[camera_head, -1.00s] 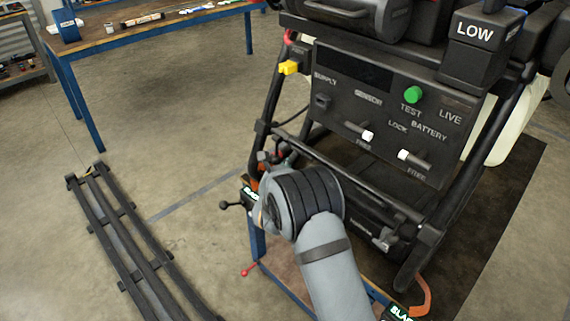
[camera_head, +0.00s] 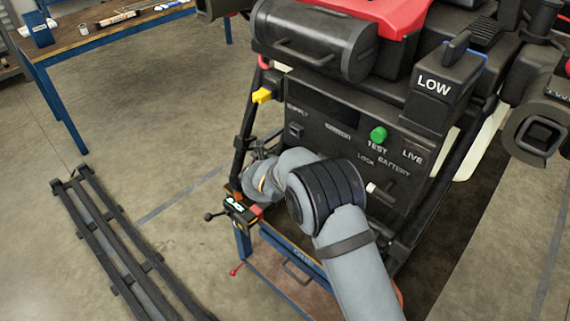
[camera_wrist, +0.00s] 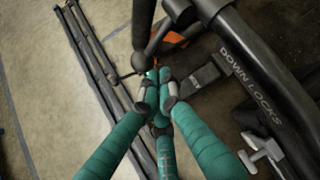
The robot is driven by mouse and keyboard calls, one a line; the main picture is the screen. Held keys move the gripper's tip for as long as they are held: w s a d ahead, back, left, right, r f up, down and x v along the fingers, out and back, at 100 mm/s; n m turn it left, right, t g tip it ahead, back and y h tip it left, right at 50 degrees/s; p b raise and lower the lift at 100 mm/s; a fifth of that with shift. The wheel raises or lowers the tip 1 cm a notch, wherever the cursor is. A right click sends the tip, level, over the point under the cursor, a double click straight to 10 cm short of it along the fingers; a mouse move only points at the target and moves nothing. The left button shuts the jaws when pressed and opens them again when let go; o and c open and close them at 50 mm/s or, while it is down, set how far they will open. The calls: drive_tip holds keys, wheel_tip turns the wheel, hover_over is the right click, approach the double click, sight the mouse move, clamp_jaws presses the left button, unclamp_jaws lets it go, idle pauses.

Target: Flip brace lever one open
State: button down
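My gripper (camera_wrist: 160,100) has teal fingers whose tips come together; I see nothing clearly held between them. Beside the tips, in the wrist view, are a dark rod with a rounded end (camera_wrist: 142,62) and dark frame joints; I cannot tell contact. A black tube marked DOWN LOCKS (camera_wrist: 262,88) runs to the right, with a grey metal lever (camera_wrist: 262,150) beside it, apart from the fingers. No lever is legibly marked as brace one. In the head view my arm reaches the left upright of the black drone frame (camera_head: 241,150), and the gripper is mostly hidden.
A blue-edged stand (camera_head: 285,285) with a ball-ended handle (camera_head: 210,216) is below. Dark rails (camera_head: 110,240) lie left; open floor lies between.

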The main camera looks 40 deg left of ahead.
drive_tip(key=r+g+p, duration=0.1)
drive_tip(key=p, duration=0.1)
drive_tip(key=s+r+p, duration=0.1)
drive_tip(key=p, duration=0.1)
drive_tip(key=shift+s+a+r+m+g, duration=0.1)
drive_tip(key=shift+s+a+m+g, duration=0.1)
drive_tip(key=shift+m+g, duration=0.15)
drive_tip(key=shift+w, duration=0.1)
drive_tip(key=shift+w+d+p, duration=0.1)
drive_tip(key=shift+w+p, duration=0.7)
drive_tip(key=shift+p, duration=0.1)
drive_tip(key=shift+s, duration=0.15)
